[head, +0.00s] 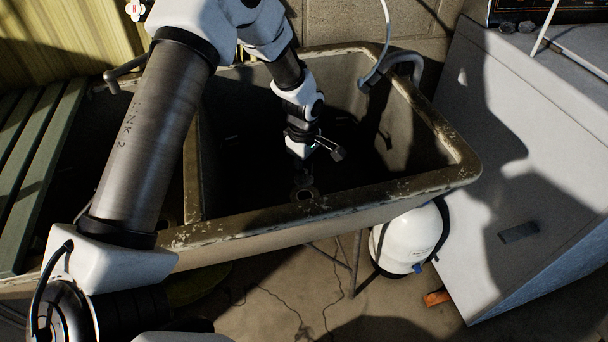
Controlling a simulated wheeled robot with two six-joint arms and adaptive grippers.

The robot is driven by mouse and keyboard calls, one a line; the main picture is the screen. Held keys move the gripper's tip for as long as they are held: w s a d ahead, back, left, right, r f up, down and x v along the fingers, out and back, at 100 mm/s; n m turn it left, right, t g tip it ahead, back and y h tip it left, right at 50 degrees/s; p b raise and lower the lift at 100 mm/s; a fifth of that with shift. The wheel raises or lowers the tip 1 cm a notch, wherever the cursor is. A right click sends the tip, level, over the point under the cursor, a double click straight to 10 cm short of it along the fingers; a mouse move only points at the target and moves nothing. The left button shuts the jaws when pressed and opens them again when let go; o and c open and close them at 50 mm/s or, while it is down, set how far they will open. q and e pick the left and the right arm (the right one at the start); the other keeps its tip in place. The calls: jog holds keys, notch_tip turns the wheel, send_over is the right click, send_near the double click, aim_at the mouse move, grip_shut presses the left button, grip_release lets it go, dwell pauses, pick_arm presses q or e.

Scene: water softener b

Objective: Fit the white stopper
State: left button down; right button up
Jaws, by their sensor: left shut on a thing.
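My left arm comes in from the left and reaches down into the dark right basin of the sink (275,228). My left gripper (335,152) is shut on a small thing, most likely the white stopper. The stopper itself is too small and shadowed to tell apart from the gripper parts. The gripper is inside the basin, above the floor and a little up and right in the picture from a round drain hole (305,194). The drain looks open. My right gripper is not in view.
A divider (192,180) separates the two basins. A grey hooked pipe (400,62) with a pale hose hangs over the back right rim. A white tank (408,240) stands under the sink on the right. A large pale cabinet (540,150) stands beside it. Green slats (45,140) lie at the left.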

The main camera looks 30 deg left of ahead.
pick_arm(q)
jog(key=shift+w+f, duration=0.1)
jog(key=shift+w, duration=0.15)
jog(key=shift+p, duration=0.4)
jog(key=shift+s+f, duration=0.1)
notch_tip(320, 180, down, 4)
jog(key=shift+f+b, duration=0.2)
jog(key=shift+b, duration=0.55)
jog(key=shift+r+p, duration=0.15)
jog(key=shift+p, duration=0.3)
